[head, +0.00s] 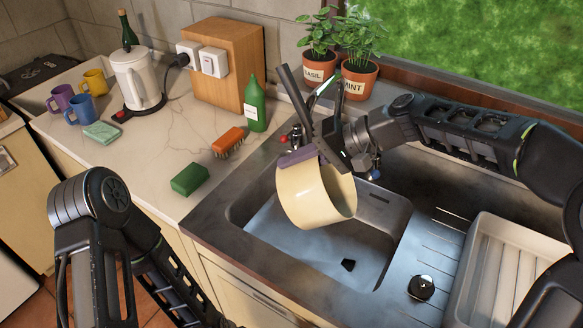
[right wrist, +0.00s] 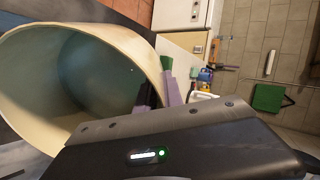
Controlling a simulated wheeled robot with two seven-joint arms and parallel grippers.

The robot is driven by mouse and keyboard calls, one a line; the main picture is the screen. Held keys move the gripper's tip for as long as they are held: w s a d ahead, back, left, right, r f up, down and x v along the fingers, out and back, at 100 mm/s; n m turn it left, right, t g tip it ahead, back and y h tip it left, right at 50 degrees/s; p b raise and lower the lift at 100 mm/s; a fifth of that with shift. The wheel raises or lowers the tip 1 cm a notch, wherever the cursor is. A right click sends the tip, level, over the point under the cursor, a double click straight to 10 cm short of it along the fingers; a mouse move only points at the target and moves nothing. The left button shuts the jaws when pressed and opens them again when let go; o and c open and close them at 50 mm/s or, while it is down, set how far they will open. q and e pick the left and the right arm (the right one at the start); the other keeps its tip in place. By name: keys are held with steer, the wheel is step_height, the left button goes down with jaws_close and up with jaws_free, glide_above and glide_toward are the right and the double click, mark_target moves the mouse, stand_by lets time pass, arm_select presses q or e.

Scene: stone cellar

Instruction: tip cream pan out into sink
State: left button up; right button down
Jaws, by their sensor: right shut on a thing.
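The cream pan (head: 312,196) hangs over the sink basin (head: 262,240), tilted well onto its side. My right gripper (head: 318,140) is shut on its purple handle (head: 297,157) and holds the pan above the basin. In the right wrist view, the pan (right wrist: 140,50) shows its open mouth and grey-green inside, where I see no clear contents. The basin floor looks bluish, with a small dark piece (head: 348,265) on it. I cannot tell whether liquid is there. My left arm is at lower left, its gripper out of sight.
A white dish rack (head: 490,280) and a round black plug (head: 421,287) are on the drainboard at right. A green sponge (head: 189,179), orange brush (head: 229,141) and green bottle (head: 255,105) stand left of the sink. Potted basil (head: 318,62) and mint (head: 358,80) stand behind.

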steer(key=shift+s+d+r+y+b, duration=0.1)
steer(key=shift+d+r+y+b, duration=0.25)
steer(key=shift+b, duration=0.6)
steer(key=shift+d+r+y+b, duration=0.1)
steer(key=shift+d+y+b, duration=0.45)
steer(key=shift+b, duration=0.35)
steer(key=shift+r, duration=0.15)
steer(key=shift+s+d+y+b, duration=0.1)
steer(key=shift+d+y+b, duration=0.3)
steer(key=shift+b, duration=0.65)
steer(key=shift+d+r+b, duration=0.1)
steer(key=shift+d+b, duration=0.1)
steer(key=shift+b, duration=0.45)
steer(key=shift+d+y, duration=0.1)
steer(key=shift+y, duration=0.2)
steer(key=shift+s+r, duration=0.1)
